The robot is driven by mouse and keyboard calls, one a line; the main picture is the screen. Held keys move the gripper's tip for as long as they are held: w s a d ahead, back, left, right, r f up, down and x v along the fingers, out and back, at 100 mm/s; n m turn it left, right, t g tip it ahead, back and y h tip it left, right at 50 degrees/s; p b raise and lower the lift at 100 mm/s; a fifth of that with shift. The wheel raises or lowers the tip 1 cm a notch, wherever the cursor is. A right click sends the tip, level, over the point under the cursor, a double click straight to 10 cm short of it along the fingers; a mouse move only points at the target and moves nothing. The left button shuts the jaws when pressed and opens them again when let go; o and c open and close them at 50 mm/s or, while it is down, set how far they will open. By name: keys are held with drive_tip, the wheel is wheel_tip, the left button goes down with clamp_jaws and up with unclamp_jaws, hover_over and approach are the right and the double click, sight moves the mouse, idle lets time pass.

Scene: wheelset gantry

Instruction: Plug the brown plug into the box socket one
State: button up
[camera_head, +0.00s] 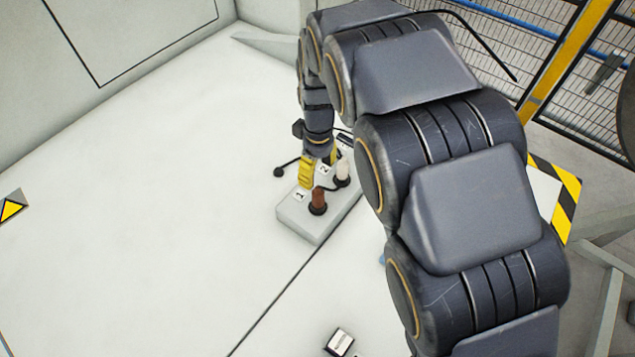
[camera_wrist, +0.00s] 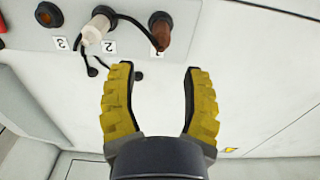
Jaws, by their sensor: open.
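The brown plug (camera_head: 318,200) stands upright at the socket marked 1 on the light grey box (camera_head: 298,222), with a dark ring around its base. In the wrist view the brown plug (camera_wrist: 161,33) shows beyond my fingertips, roughly in line with the gap between them. How deep it sits cannot be told. My gripper (camera_head: 319,172) is open, its yellow fingers close to the box beside the plug. In the wrist view my gripper (camera_wrist: 158,72) has nothing between its fingers.
A white plug (camera_wrist: 97,28) stands at the socket marked 2, right beside the brown one. The socket marked 3 (camera_wrist: 47,14) is empty. Black cords with round caps hang at the box's edge. A small block (camera_head: 339,342) lies nearer; the white surface at left is clear.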

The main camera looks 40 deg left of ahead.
drive_tip(key=shift+r, duration=1.15)
drive_tip(key=shift+d, duration=0.1)
drive_tip(key=s+d+r+m, duration=0.1)
drive_tip(key=d+r+m, duration=0.4)
drive_tip(key=d, duration=0.6)
drive_tip(key=d+r+m, duration=0.4)
drive_tip(key=d, duration=0.6)
drive_tip(key=s+d+r+m+g, duration=0.1)
drive_tip(key=s+d+r+m, duration=0.1)
drive_tip(key=s+d+m, duration=0.7)
drive_tip(key=s+d, duration=0.4)
drive_tip(key=s, duration=0.2)
drive_tip(key=shift+s+d+g, duration=0.2)
drive_tip(key=shift+s+g, duration=0.1)
drive_tip(key=shift+g, duration=0.1)
